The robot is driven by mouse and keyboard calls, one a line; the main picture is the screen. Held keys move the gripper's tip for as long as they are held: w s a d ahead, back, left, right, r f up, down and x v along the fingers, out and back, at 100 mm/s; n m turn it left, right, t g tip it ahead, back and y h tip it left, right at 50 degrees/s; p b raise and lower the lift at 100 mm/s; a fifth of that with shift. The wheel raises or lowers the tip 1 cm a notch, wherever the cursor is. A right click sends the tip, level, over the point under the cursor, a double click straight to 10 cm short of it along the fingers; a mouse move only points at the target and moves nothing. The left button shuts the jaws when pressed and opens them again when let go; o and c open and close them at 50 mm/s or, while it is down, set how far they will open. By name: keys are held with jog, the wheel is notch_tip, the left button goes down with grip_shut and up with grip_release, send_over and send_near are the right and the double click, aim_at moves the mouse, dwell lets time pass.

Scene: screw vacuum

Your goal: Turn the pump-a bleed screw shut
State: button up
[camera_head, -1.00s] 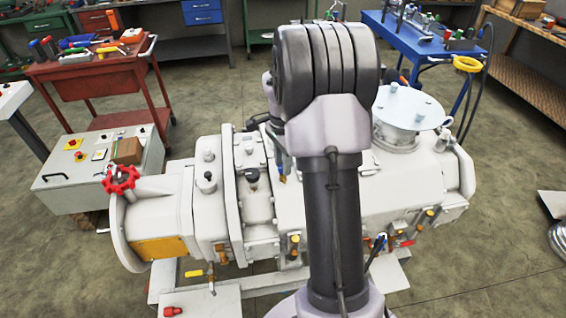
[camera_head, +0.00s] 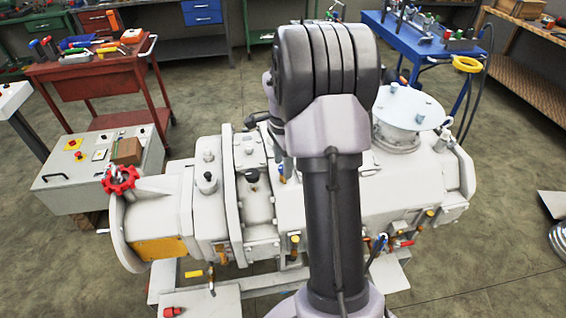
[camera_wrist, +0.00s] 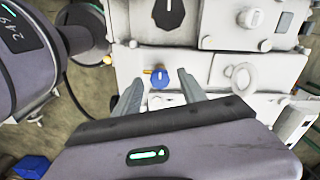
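A blue knob (camera_wrist: 159,78) on a small fitting with an orange part beside it sits on the pale machine in the wrist view. No label shows, so I cannot tell whether it is the pump-a bleed screw. My gripper (camera_wrist: 161,88) is open, with its two grey fingers pointing toward the blue knob, which appears between and beyond the fingertips. I cannot tell the gap in depth, and nothing is held. In the head view my arm hides most of the gripper and much of the machine's middle (camera_head: 258,205).
The wrist view also shows a black knob (camera_wrist: 168,13) and a round grey knob (camera_wrist: 242,76) on the machine. In the head view, a red handwheel (camera_head: 120,179) is at the machine's left end. A control box (camera_head: 100,165), red cart (camera_head: 95,75) and blue table (camera_head: 425,38) stand around it.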

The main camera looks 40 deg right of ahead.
notch_tip(320, 180, up, 18)
jog(key=p, duration=0.7)
jog(key=shift+f, duration=0.25)
jog(key=s+a+r+n+t+b, duration=0.1)
jog(key=s+a+r+n, duration=0.2)
jog(key=a, duration=0.5)
jog(key=s+a+r+n+t+b, duration=0.1)
jog(key=s+a+n+t, duration=0.2)
jog(key=a, duration=0.5)
jog(key=s+a+r+n, duration=0.25)
jog(key=a+n, duration=0.25)
jog(key=a, duration=0.3)
jog(key=s+a+f+n+t+y+b, duration=0.1)
jog(key=s+a+f+n+y, duration=0.1)
jog(key=s+a+n, duration=0.4)
jog(key=s+f, duration=0.1)
jog(key=s, duration=0.2)
jog(key=shift+a+f+t, duration=0.3)
jog(key=shift+a+t, duration=0.1)
